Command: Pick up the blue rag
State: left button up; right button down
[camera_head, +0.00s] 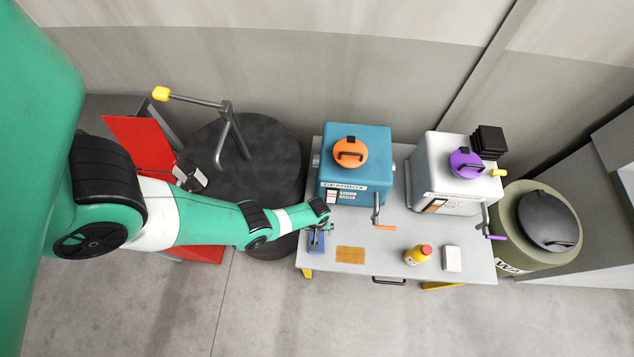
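The blue rag (315,242) appears as a small blue patch at the front left corner of the grey table (432,262), partly hidden by the end of my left arm. My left gripper (320,228) is right over the rag's back part. It is too small in the picture to tell whether its fingers are open or shut, or whether they touch the rag. My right gripper is not in view.
An orange-brown cloth (350,255) lies just right of the blue rag. A yellow bottle with a red cap (417,256) and a white block (452,258) are further right. The blue gearbox (355,168) and a grey box (437,175) stand behind. A drum (513,235) stands right.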

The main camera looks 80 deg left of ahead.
pick_arm(q)
jog(key=b, duration=0.7)
send_over(318, 240)
notch_tip(318, 240, down, 7)
jog(key=shift+r, duration=0.2)
jog(key=f+b, duration=0.4)
jog(key=f, duration=0.1)
jog(key=shift+s+f+b, duration=0.2)
jog(key=shift+s+b, duration=0.05)
jog(key=shift+b, duration=0.15)
jog(key=shift+r, duration=0.15)
jog(key=c, duration=1.2)
jog(key=shift+r+p, duration=0.15)
jog(key=shift+p, duration=0.15)
